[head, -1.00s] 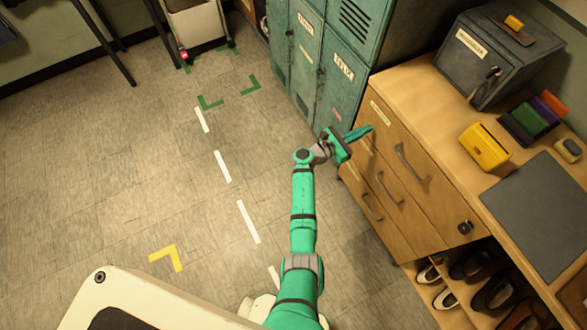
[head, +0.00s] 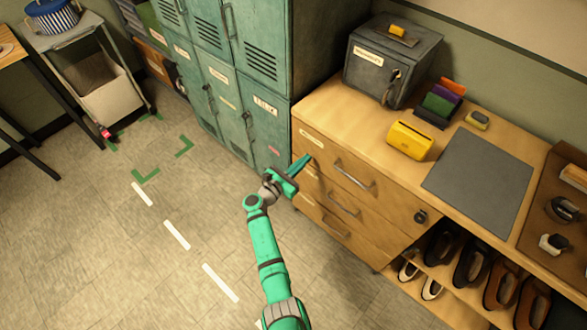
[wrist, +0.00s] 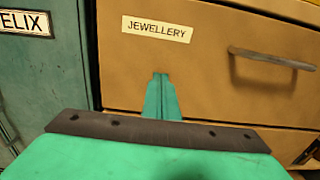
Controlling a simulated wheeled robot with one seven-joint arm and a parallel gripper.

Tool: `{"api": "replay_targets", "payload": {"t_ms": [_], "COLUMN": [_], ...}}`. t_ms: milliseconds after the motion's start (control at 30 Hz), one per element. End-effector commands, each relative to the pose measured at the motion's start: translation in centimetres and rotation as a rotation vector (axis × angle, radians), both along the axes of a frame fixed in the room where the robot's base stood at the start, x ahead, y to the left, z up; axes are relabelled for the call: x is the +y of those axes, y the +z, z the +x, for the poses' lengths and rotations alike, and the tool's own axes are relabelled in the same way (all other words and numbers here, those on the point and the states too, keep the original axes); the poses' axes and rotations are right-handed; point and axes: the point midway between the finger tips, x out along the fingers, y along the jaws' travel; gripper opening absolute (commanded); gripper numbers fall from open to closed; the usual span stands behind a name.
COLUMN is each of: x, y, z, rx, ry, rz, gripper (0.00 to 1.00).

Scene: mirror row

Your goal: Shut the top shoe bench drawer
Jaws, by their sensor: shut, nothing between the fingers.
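The top shoe bench drawer (head: 335,158) has a wooden front with a bar handle (head: 354,174) and a small label at its left. In the wrist view, the drawer front (wrist: 205,70) carries a "JEWELLERY" label (wrist: 157,29), and its handle (wrist: 272,58) is at the right. The front looks about level with the bench; a small gap is hard to judge. My gripper (head: 304,162) is shut and empty at the left part of this front. Its fingertips (wrist: 161,77) point at the wood below the label; I cannot tell whether they touch.
Teal lockers (head: 252,110) stand close at the left of the bench. Lower drawers (head: 343,208) sit below, and shoes (head: 470,265) fill open shelves at the right. A grey safe (head: 385,70) and yellow box (head: 409,140) stand on top.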

Motion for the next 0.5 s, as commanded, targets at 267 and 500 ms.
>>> {"api": "replay_targets", "payload": {"t_ms": [267, 500], "x": [4.7, 6.5], "y": [0.0, -0.1], "z": [-4.2, -6.9], "rx": [0.0, 0.001], "ry": [0.012, 0.002], "rz": [-0.001, -0.004], "gripper": [0.0, 0.0]}}
